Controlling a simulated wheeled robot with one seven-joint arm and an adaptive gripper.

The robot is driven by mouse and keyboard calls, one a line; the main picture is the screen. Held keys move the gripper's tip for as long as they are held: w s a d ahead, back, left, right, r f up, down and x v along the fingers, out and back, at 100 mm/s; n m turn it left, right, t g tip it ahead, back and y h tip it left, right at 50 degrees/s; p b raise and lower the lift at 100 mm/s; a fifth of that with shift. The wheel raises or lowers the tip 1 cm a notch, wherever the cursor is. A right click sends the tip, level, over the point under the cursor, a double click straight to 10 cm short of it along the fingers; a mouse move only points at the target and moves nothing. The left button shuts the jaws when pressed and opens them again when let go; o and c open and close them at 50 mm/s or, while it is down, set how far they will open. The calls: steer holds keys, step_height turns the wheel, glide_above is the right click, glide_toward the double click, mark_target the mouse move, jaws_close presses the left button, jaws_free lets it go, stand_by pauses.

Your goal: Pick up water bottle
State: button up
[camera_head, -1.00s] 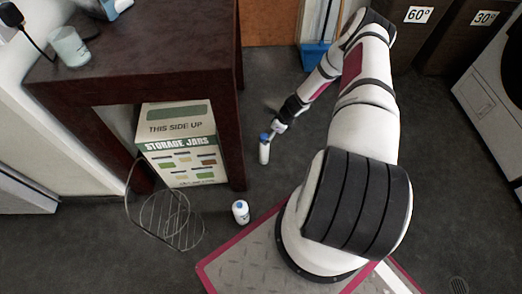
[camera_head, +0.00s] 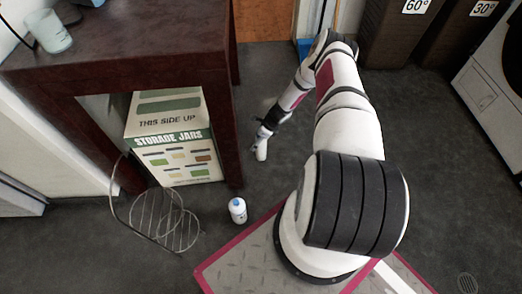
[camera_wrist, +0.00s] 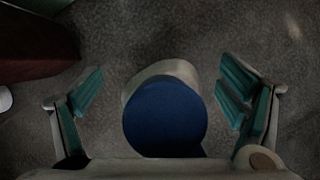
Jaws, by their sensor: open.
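A white bottle (camera_head: 261,152) stands upright on the dark floor, right of the brown table. My gripper (camera_head: 262,139) is directly above it and covers its top in the head view. In the wrist view, the bottle's round blue cap (camera_wrist: 165,120) sits between the two spread fingers of my gripper (camera_wrist: 162,92), with a gap on each side. Part of the bottle's pale body shows beyond the cap. The gripper is open and holds nothing.
The brown table (camera_head: 125,45) has a storage jars box (camera_head: 172,140) under it. A wire rack (camera_head: 165,220) and a second small white bottle (camera_head: 238,211) stand on the floor nearer me. Floor to the right of the gripper is clear.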

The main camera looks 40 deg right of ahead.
steer(key=shift+w+f, duration=0.1)
steer(key=shift+c, duration=0.4)
jaws_close()
